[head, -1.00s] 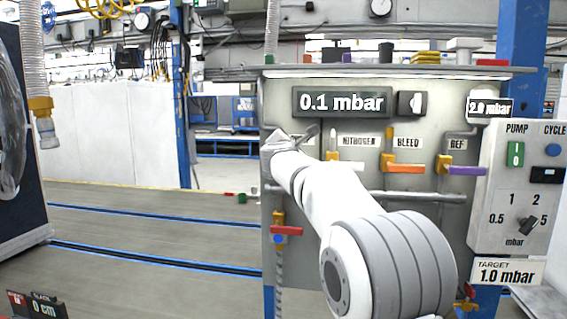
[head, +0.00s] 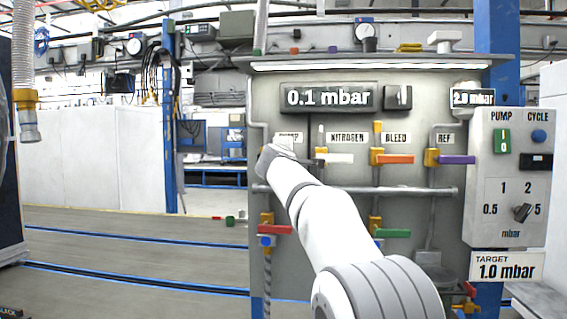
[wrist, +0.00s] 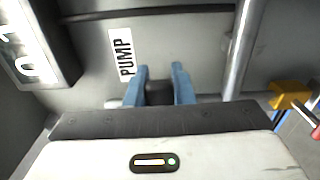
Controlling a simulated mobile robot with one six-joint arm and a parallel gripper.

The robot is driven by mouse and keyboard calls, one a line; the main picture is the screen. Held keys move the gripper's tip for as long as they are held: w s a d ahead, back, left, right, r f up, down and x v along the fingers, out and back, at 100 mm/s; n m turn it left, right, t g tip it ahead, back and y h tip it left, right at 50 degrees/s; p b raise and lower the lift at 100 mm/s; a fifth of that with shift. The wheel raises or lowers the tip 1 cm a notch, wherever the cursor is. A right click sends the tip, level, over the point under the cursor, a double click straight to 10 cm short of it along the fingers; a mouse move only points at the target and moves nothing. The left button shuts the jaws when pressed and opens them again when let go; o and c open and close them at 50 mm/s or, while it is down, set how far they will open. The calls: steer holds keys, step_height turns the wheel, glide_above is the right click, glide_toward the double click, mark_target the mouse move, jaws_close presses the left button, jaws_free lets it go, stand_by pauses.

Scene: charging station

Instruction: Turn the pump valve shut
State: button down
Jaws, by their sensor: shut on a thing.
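The PUMP label (head: 289,138) sits at the left of the panel's valve row, partly covered by my arm. My gripper (head: 312,161) is at the valve below that label. In the wrist view, the blue fingers of my gripper (wrist: 160,76) stand close together below the PUMP label (wrist: 122,53). They are shut on the pump valve handle, which is mostly hidden between them and behind my gripper body. The handle's exact angle cannot be told. The large readout (head: 329,98) shows 0.1 mbar.
To the right are the white nitrogen handle (head: 337,159), orange bleed handle (head: 398,159) and purple REF handle (head: 457,160). A horizontal pipe (head: 400,190) runs below. Red (head: 275,230) and green (head: 393,233) handles sit lower. A control box (head: 507,180) is at right. Open floor lies left.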

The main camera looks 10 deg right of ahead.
steer(key=shift+f, duration=0.15)
stand_by(0.4)
steer(key=c, duration=1.2)
jaws_free()
steer(key=shift+c, duration=0.2)
steer(key=b+v, duration=0.2)
steer(key=v, duration=0.5)
steer(key=shift+s, duration=0.3)
steer(key=shift+a, duration=0.1)
